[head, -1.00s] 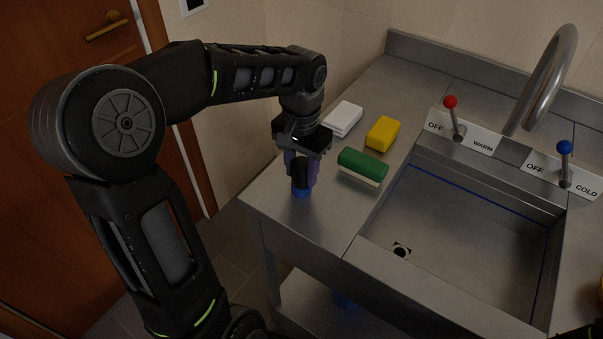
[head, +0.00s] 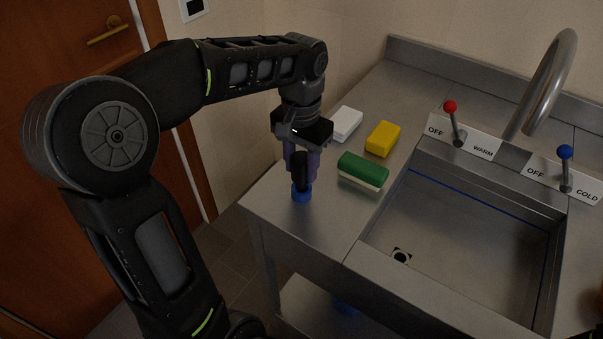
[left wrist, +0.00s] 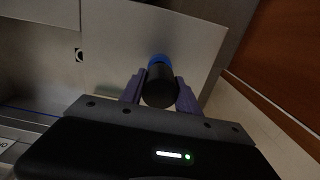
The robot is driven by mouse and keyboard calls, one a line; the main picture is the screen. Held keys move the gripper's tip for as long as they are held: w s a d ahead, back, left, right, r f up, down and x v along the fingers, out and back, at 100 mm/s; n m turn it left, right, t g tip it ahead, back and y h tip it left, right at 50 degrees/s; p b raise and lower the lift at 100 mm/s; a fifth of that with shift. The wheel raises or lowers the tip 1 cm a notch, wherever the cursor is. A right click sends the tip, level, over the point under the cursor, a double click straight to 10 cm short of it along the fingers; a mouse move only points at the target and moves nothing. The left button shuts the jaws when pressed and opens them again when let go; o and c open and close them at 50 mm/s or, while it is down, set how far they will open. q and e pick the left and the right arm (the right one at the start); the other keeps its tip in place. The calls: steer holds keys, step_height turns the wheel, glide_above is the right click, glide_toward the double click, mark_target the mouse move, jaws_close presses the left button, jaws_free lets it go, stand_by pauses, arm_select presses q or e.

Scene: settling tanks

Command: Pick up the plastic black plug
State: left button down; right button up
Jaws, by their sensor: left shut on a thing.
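The black plug (head: 301,179) is a dark upright cylinder with a blue lower end (head: 301,194) near the left front of the steel counter. It also shows in the left wrist view (left wrist: 158,89), with the blue part beyond the black. My left gripper (head: 301,172) points down from above, its purple fingers shut on the black part from both sides. The fingers hide some of the plug. I cannot tell whether the blue end touches the counter. My right gripper is not in view.
A green-and-white sponge (head: 363,169), a yellow sponge (head: 382,139) and a white block (head: 345,123) lie right of and behind the plug. The sink basin (head: 470,235) with its drain hole (head: 401,256), tap (head: 553,80) and red and blue levers is further right.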

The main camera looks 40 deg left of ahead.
arm_select(q)
step_height(320, 180, up, 7)
steer(key=shift+f+p, duration=0.1)
steer(key=shift+p, duration=0.2)
stand_by(0.4)
